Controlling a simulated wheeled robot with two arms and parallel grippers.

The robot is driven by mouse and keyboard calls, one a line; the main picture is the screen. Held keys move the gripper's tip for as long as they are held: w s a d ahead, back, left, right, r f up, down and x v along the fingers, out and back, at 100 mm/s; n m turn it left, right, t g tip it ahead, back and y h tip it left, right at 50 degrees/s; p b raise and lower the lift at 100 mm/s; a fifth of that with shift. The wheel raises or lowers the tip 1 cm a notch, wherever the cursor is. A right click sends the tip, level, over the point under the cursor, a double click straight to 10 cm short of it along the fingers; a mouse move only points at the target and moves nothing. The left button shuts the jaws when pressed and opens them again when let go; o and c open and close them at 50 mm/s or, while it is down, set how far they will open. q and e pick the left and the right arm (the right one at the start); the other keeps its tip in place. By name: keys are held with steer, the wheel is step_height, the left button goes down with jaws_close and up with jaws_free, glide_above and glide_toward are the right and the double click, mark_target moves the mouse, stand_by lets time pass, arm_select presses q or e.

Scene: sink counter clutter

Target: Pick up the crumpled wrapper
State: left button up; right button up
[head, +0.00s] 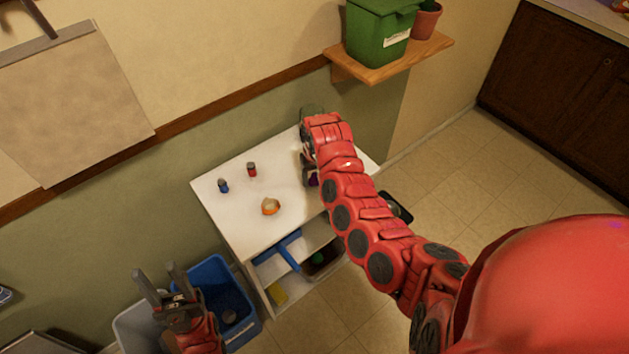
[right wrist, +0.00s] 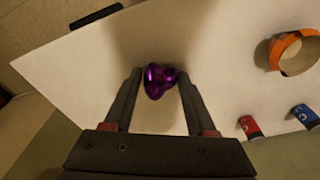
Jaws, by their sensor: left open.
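The crumpled wrapper, shiny and purple, lies on the white table top (head: 240,222). In the right wrist view the wrapper (right wrist: 160,82) sits between the fingertips of my right gripper (right wrist: 159,75). Its fingers are spread, and I cannot tell whether either touches it. In the head view only a small purple bit of the wrapper (head: 313,181) shows beside my right gripper (head: 307,178); my red arm hides the rest. My left gripper (head: 163,280) is open and empty at the lower left, near the bins and away from the table.
A wooden wall shelf (head: 425,51) holds a green box (head: 375,38).

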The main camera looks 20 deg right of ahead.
steer(key=c, duration=0.6)
steer(key=shift+c, duration=0.2)
steer(key=shift+r, duration=0.15)
